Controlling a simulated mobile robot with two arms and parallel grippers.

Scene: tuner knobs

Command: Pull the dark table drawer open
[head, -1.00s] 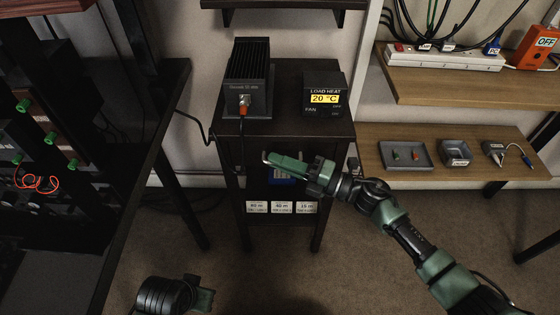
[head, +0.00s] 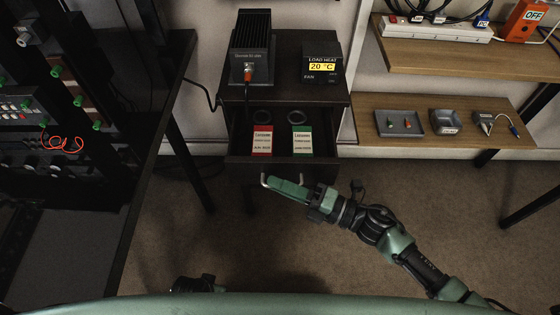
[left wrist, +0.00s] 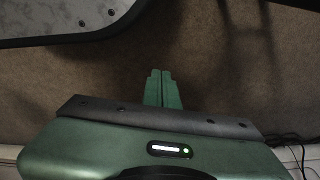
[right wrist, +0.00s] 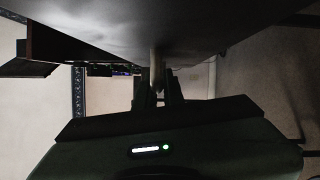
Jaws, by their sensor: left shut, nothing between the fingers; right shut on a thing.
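The dark table drawer (head: 281,145) stands pulled out from the small dark table (head: 330,97). Two cards, one red-edged (head: 262,141) and one green-edged (head: 302,141), and two dark rings lie inside. My right gripper (head: 272,184) is shut on the drawer's pale metal handle (head: 264,180), just in front of the drawer. In the right wrist view the handle (right wrist: 157,68) runs between the fingers, below a dark surface. My left gripper (left wrist: 163,90) is shut and empty over the carpet; its arm barely shows at the bottom of the head view.
A finned black box (head: 249,55) and a load heat display (head: 322,66) stand on the table. A dark rack desk is at left. Wooden shelves (head: 440,140) with small trays are at right.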

